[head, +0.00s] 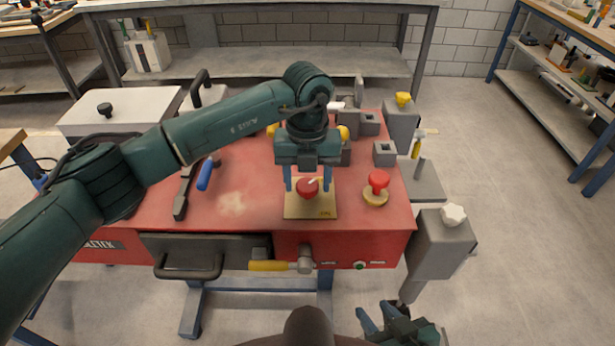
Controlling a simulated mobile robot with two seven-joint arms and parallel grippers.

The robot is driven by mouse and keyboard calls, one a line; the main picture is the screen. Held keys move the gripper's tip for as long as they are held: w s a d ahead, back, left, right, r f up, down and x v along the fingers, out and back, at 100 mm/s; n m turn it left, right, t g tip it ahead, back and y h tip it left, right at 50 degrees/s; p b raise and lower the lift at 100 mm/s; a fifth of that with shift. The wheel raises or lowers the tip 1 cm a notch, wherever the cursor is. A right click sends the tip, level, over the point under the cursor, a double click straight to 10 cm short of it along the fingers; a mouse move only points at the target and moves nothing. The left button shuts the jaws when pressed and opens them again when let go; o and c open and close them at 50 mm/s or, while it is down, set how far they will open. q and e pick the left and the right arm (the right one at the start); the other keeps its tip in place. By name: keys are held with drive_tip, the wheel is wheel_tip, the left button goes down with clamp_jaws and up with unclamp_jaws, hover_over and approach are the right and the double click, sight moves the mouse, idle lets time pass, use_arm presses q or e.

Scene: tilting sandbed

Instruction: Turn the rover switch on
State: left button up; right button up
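The rover switch looks to be the red round knob (306,190) with a white pointer mark, on a square tan plate (296,212) on the red bench top. The pointer slants up to the right. My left gripper (308,183) points down over it, with one blue finger on each side of the knob. The fingers are spread, and small gaps seem to show between them and the knob. My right gripper (375,309) is low at the bottom edge, away from the bench, with its fingers apart and nothing between them.
A red mushroom-shaped button (378,182) stands just right of the plate. A blue-handled lever (205,174) lies to the left. A drawer (205,250) and a yellow-handled valve (268,266) are on the front. A grey post with a white knob (453,214) stands at the right.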

use_arm(q)
drive_tip(key=c, duration=0.8)
drive_tip(key=shift+o, duration=0.2)
